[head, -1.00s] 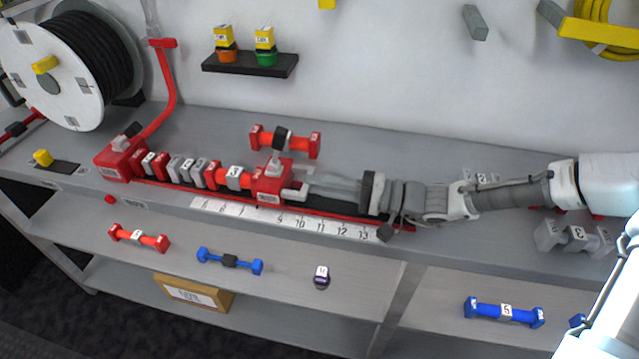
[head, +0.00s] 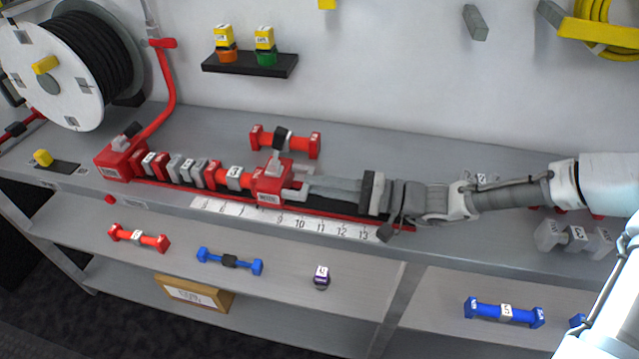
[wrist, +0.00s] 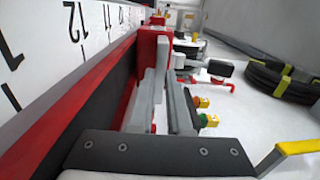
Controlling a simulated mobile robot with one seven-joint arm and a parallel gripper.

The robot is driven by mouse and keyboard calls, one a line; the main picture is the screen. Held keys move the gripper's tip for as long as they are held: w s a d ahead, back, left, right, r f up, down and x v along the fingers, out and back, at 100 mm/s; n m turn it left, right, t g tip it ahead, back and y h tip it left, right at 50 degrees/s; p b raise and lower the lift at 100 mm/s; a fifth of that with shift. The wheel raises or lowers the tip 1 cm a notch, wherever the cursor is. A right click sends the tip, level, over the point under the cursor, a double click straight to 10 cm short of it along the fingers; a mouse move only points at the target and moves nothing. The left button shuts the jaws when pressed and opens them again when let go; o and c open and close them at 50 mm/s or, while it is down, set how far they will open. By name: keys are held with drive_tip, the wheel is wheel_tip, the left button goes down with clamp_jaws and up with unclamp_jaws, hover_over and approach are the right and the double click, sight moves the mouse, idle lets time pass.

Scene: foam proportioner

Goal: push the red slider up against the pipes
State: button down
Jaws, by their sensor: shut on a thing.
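The red slider (head: 269,190) sits on the red rail at the right end of the row of pipes (head: 190,170). The pipes are short red and grey pieces lined up along the rail. The slider's left face looks to meet the orange-red end of the row; any thin gap is too small to tell. My gripper (head: 305,187) comes in from the right and is shut on the slider at its right side, by a pale tab there. In the wrist view the fingers (wrist: 165,80) reach to the red slider (wrist: 154,42); the grip itself is partly hidden.
A numbered white scale (head: 300,221) runs along the rail's front. A red dumbbell-shaped fitting (head: 285,141) lies behind the slider. A red end block (head: 118,160) closes the rail's left end. A hose reel (head: 60,80) stands at far left. The bench behind the rail is mostly clear.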

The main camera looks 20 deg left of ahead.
idle(0.4)
drive_tip(key=a+b, duration=0.1)
drive_tip(key=a, duration=0.2)
drive_tip(key=shift+s+a+f, duration=0.1)
drive_tip(key=shift+s+a, duration=0.1)
drive_tip(key=shift+a, duration=0.3)
drive_tip(key=c, duration=0.9)
unclamp_jaws()
drive_tip(key=shift+s+a, duration=0.1)
drive_tip(key=shift+a, duration=0.05)
drive_tip(key=shift+o, duration=0.2)
drive_tip(key=d, duration=0.5)
drive_tip(key=w+d+p, duration=0.1)
drive_tip(key=d, duration=0.5)
drive_tip(key=w+d+p, duration=0.1)
drive_tip(key=d, duration=0.5)
drive_tip(key=shift+d, duration=0.25)
